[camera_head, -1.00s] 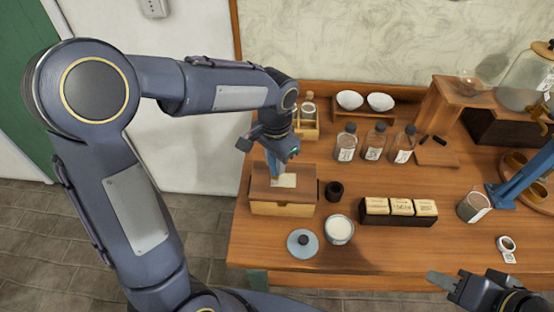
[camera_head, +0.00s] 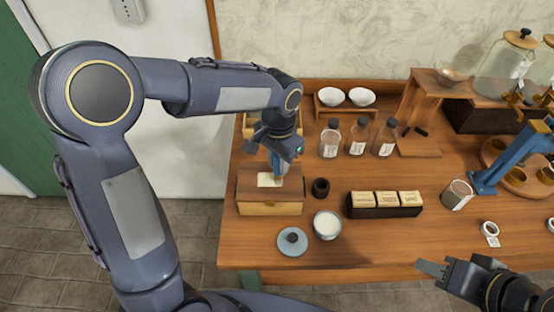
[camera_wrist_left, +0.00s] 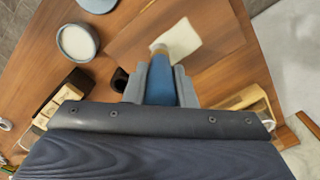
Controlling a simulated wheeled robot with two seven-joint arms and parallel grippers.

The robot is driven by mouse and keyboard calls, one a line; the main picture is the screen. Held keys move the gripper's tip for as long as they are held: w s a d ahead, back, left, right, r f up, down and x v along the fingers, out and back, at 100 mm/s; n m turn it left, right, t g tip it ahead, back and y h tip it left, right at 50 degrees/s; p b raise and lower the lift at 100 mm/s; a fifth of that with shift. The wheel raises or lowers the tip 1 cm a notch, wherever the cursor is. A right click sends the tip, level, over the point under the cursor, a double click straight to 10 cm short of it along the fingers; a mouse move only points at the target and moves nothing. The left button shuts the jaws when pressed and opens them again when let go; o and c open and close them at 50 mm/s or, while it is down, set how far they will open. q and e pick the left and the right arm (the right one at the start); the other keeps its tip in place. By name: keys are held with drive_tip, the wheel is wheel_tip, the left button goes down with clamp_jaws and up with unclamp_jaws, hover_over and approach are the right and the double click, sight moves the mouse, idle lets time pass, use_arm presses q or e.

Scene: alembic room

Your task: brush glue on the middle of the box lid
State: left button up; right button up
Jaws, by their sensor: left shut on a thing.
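The wooden box (camera_head: 270,209) stands at the table's left front with its brown lid (camera_head: 290,194) shut. A pale cream patch (camera_head: 268,180) lies on the lid's middle; it also shows in the left wrist view (camera_wrist_left: 182,40). My left gripper (camera_head: 279,158) is shut on a blue-handled brush (camera_wrist_left: 158,85), which points down at the lid. The brush tip is at the patch's edge in the wrist view; I cannot tell whether it touches. A round pot (camera_head: 327,225) with white contents stands right of the box. My right gripper (camera_head: 434,270) is at the lower right, its jaw gap unclear.
A blue-grey pot lid (camera_head: 292,242) lies in front of the box. A small dark cup (camera_head: 320,187) stands close to the box's right side. A dark rack of cream blocks (camera_head: 384,212) is further right. Bottles (camera_head: 357,138) stand behind. Bare table lies at front centre.

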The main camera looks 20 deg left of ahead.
use_arm(q)
drive_tip(key=shift+s+a, duration=0.2)
drive_tip(key=shift+a, duration=0.55)
drive_tip(key=shift+s+a, duration=0.2)
drive_tip(key=shift+a, duration=0.5)
drive_tip(key=shift+s+a, duration=0.2)
drive_tip(key=shift+a, duration=0.55)
drive_tip(key=shift+w+a, duration=0.2)
drive_tip(key=shift+w, duration=0.6)
drive_tip(key=shift+r+p, duration=0.1)
drive_tip(key=shift+p, duration=0.2)
wheel_tip(320, 180, up, 6)
drive_tip(key=p, duration=0.4)
drive_tip(key=shift+p, duration=0.35)
